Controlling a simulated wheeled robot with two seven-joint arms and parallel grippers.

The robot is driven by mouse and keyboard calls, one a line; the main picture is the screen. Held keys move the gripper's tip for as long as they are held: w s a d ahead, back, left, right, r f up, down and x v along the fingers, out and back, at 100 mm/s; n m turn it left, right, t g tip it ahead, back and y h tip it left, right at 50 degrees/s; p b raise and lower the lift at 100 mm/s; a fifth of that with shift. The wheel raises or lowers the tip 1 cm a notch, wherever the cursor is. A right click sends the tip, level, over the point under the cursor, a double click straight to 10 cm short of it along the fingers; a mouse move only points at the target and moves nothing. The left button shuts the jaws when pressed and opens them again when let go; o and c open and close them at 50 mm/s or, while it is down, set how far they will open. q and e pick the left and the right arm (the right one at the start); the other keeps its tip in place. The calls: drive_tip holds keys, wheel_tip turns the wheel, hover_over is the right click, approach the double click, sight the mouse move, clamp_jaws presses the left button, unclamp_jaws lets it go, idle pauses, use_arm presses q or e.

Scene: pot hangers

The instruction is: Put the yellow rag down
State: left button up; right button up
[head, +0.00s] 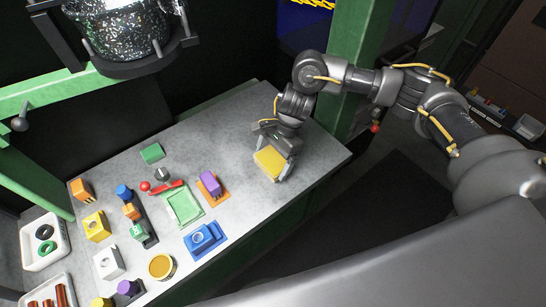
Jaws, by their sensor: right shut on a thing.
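The yellow rag (269,163) is a folded block-like piece at the right part of the grey worktop (240,118). My right gripper (280,165) comes in from the right and is shut on the yellow rag. The rag is at or just above the worktop; I cannot tell whether it touches. My left gripper does not show in the head view.
Left of the rag stand a purple block (210,184) on an orange base, a green tray (184,206), a blue block (204,239) and several coloured parts. White bins (28,262) stand at the far left. The worktop around the rag is clear.

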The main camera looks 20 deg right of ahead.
drive_tip(key=shift+f+b, duration=0.2)
drive_tip(key=shift+b, duration=0.1)
drive_tip(key=o, duration=0.9)
drive_tip(key=shift+c, duration=0.2)
drive_tip(key=shift+r, duration=0.1)
drive_tip(key=shift+r, duration=0.1)
drive_tip(key=shift+r+p, duration=0.2)
drive_tip(key=shift+p, duration=0.3)
drive_tip(key=b+v, duration=0.3)
drive_tip(key=v, duration=0.8)
drive_tip(key=shift+d+r, duration=0.3)
drive_tip(key=shift+d, duration=0.1)
